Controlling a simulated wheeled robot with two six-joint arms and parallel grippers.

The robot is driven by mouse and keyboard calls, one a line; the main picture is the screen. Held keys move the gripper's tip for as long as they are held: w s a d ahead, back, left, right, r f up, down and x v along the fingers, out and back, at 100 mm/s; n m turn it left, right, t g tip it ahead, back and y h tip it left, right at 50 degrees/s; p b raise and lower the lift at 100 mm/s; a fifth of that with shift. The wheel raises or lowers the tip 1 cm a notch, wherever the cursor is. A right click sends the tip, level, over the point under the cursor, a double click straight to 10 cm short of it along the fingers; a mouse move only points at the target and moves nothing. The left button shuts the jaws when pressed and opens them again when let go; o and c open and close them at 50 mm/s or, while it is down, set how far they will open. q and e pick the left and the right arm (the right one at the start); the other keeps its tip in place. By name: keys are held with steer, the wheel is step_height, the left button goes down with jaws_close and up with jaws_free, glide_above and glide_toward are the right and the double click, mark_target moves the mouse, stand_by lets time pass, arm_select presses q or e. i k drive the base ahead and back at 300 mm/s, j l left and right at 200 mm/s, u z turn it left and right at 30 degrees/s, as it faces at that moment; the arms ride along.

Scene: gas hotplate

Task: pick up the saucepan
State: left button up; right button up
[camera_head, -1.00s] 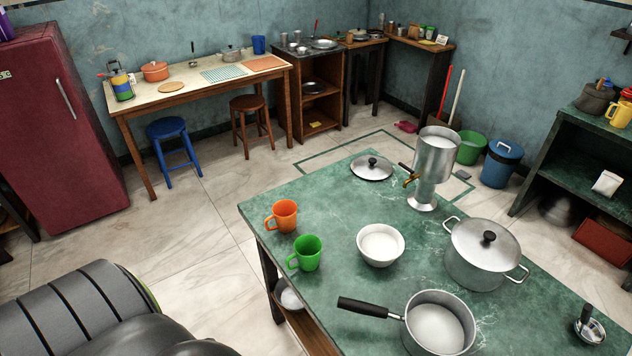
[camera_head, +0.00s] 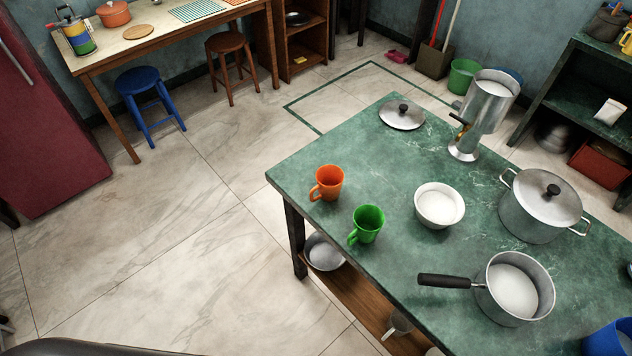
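The saucepan (camera_head: 514,289) is a grey metal pan with a white inside and a long black handle (camera_head: 445,281) pointing left. Neither gripper is in view. A dark rounded part at the bottom left looks like my own body.
On the table are an orange mug (camera_head: 328,182), a green mug (camera_head: 367,224), a white bowl (camera_head: 439,206), a loose lid (camera_head: 402,115), a metal dispenser (camera_head: 487,105) and a blue container (camera_head: 610,340). Stools (camera_head: 148,103) stand by the back counter. The tiled floor at left is clear.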

mark_target(514, 290)
steer(key=z, duration=1.6)
steer(key=l+u, duration=0.25)
steer(key=u, duration=0.15)
steer(key=l+u, duration=0.5)
steer(key=u, duration=0.25)
